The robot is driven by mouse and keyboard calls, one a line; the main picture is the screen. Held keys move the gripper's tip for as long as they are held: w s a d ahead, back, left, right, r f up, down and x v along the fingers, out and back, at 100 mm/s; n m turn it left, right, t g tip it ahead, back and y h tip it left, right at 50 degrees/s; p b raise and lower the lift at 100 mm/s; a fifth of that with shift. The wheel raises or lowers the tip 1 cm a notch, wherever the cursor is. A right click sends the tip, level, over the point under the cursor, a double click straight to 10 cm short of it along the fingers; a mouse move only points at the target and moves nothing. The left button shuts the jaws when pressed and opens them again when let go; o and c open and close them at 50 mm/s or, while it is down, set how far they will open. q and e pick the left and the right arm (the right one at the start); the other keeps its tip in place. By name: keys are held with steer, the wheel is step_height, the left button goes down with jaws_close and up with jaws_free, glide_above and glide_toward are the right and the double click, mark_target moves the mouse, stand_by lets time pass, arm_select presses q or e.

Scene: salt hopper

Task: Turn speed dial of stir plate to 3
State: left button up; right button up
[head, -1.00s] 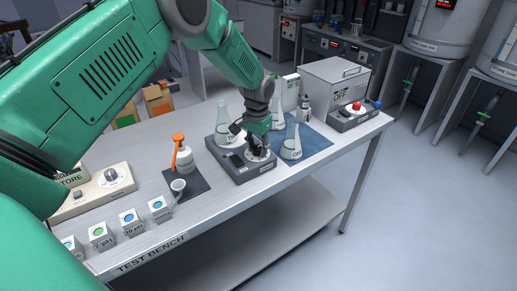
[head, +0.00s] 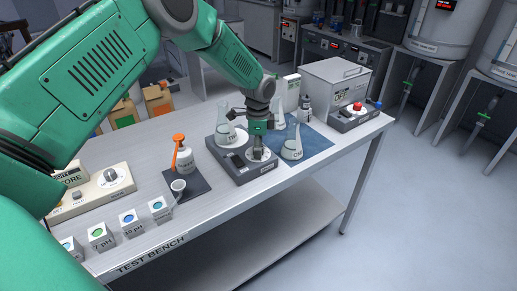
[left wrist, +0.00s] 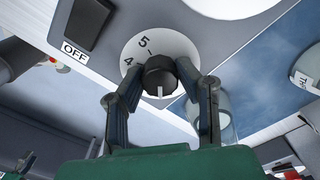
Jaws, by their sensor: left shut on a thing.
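The stir plate (head: 262,177) is a dark grey box on the test bench, with a flask (head: 226,131) on its top plate. Its round white dial face (left wrist: 143,46) shows the numbers 4 and 5 in the left wrist view; the rest is hidden by the knob and my fingers. The black speed dial (left wrist: 160,72) has a white pointer line, which points toward the bottom of that picture. My left gripper (head: 257,154) comes down from above, and its fingers (left wrist: 161,78) are shut on the dial from both sides. My right gripper is not in view.
A black switch (left wrist: 87,22) marked OFF sits beside the dial. A flask (head: 292,147) stands on a blue mat (head: 316,146) close to the right of my gripper.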

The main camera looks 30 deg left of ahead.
arm_select(q)
steer(key=m, duration=0.6)
steer(key=shift+w+r+m, duration=0.2)
steer(key=shift+w+m, duration=0.05)
steer(key=shift+m, duration=0.05)
steer(key=m, duration=0.6)
steer(key=shift+a, duration=0.1)
stand_by(0.3)
steer(key=o, duration=1)
steer(key=shift+o, duration=0.6)
steer(key=shift+f, duration=0.15)
steer(key=shift+s, duration=0.1)
